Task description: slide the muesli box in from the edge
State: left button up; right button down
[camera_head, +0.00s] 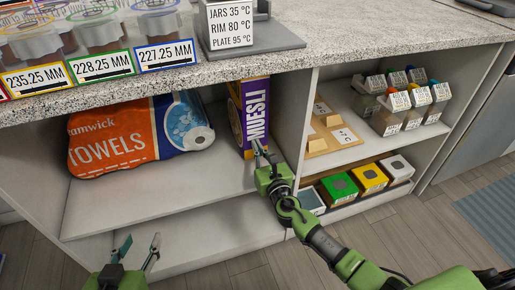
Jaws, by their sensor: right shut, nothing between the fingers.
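The muesli box (236,112) is a purple and yellow carton standing upright on the shelf under the counter, close to the divider. Its lettered narrow side faces outward. My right gripper (260,148) is shut, with its fingertips at the lower front of the box; I cannot tell whether they touch it. My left gripper (138,250) is open and empty, low at the front left, apart from the box.
An orange and blue towels pack (135,135) lies left of the box on the same shelf (150,195). The divider (293,120) stands to the right. Beyond it are a wooden board (330,137), several small jars and several coloured boxes. The shelf's front is clear.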

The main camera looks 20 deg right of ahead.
jog(key=w+b, duration=0.1)
jog(key=w, duration=0.2)
jog(key=shift+w, duration=0.25)
jog(key=w+b, duration=0.1)
jog(key=w, duration=0.2)
jog(key=shift+w+a+f, duration=0.1)
jog(key=shift+w, duration=0.15)
pick_arm(q)
jog(key=w+d+r+t+h, duration=0.2)
jog(key=r+t, duration=0.4)
jog(key=r, duration=0.6)
jog(key=shift+w+d+r+t, duration=0.25)
jog(key=shift+w+t, duration=0.05)
jog(key=shift+w, duration=0.3)
jog(key=shift+b, duration=0.3)
